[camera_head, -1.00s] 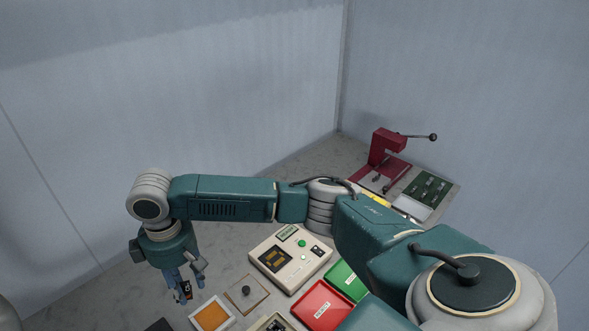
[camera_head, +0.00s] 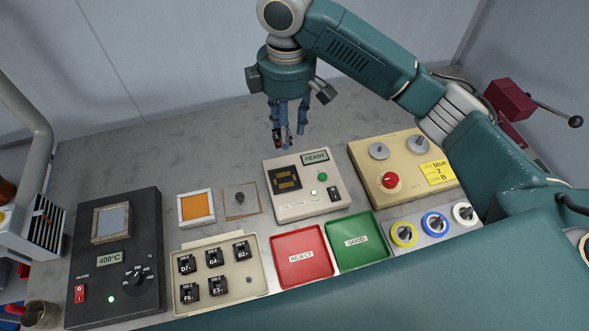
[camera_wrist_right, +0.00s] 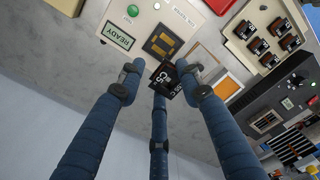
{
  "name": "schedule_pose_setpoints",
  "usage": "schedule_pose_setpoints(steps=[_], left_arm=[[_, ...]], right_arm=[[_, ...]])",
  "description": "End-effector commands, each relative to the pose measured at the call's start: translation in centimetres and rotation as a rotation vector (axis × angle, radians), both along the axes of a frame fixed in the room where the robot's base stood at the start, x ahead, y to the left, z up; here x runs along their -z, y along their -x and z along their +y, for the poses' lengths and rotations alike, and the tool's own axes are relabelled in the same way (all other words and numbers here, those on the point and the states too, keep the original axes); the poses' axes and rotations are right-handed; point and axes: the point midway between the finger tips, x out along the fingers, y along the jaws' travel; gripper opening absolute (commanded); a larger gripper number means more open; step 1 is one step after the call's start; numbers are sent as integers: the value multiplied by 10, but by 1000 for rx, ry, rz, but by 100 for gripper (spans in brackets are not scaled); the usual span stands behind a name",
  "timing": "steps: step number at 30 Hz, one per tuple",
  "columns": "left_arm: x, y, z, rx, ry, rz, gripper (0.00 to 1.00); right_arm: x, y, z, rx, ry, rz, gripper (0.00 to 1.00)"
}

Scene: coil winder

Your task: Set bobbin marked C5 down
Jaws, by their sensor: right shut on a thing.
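My right gripper (camera_head: 287,138) is shut on the small dark bobbin marked C5 (camera_wrist_right: 164,78), whose label reads clearly in the right wrist view. In the head view the bobbin (camera_head: 277,137) shows partly between the blue fingers, held in the air over bare table behind the tester. The cream tester (camera_head: 328,199) has a lit READY display and a dark socket with gold pads (camera_head: 287,179); it also shows in the right wrist view (camera_wrist_right: 137,24). A cream rack (camera_head: 225,293) holds several labelled bobbins and has a bare peg at lower right. My left gripper is not in view.
A red REJECT tray (camera_head: 290,278) and a green GOOD tray (camera_head: 375,258) lie in front of the tester. An orange pad (camera_head: 197,207) and a small plate with a black knob (camera_head: 241,210) lie left of it. A black 400°C heater (camera_head: 88,289) stands left, a winder box (camera_head: 405,193) right.

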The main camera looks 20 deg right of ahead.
Motion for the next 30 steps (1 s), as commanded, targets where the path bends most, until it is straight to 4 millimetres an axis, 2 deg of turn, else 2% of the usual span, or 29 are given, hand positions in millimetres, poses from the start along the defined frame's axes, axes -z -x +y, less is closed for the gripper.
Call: schedule_pose_setpoints(steps=[1, 6, 12, 19, 25, 30], left_arm=[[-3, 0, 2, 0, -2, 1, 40], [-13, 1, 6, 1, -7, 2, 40], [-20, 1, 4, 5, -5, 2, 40], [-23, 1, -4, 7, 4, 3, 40], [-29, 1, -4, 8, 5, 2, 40], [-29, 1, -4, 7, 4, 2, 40]], right_arm=[[15, 2, -1, 1, 2, 8, 9], [58, 1, -2, 4, 3, 5, 9], [101, 1, -2, 2, 4, 2, 9], [123, 0, -1, 3, 3, 1, 9], [152, 0, -1, 3, 3, 1, 9], [159, -1, -1, 2, 2, -2, 9]])
